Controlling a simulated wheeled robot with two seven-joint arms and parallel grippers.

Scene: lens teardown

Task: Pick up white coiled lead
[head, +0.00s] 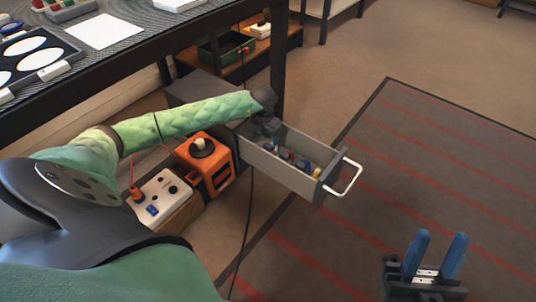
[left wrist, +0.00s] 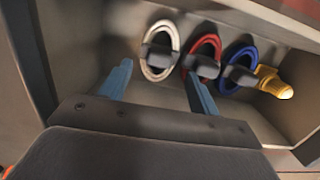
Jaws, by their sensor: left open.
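The white coiled lead (left wrist: 175,38) lies in the open drawer (head: 290,178), with a dark band across its middle. It is the leftmost coil in the left wrist view; in the head view my left gripper largely hides it. My left gripper (left wrist: 160,84) is open and points down into the drawer. Its two blue fingers are apart, with the white coil beyond and between them, and nothing is held. In the head view the left gripper (head: 268,130) is over the drawer's back part. My right gripper (head: 441,238) is open and empty over the striped mat.
A red coil (left wrist: 214,45), a blue coil (left wrist: 249,55) and a yellow object (left wrist: 272,82) lie in a row beside the white one. The drawer walls stand close around. An orange device (head: 208,168) and a white box (head: 160,196) stand left of the drawer.

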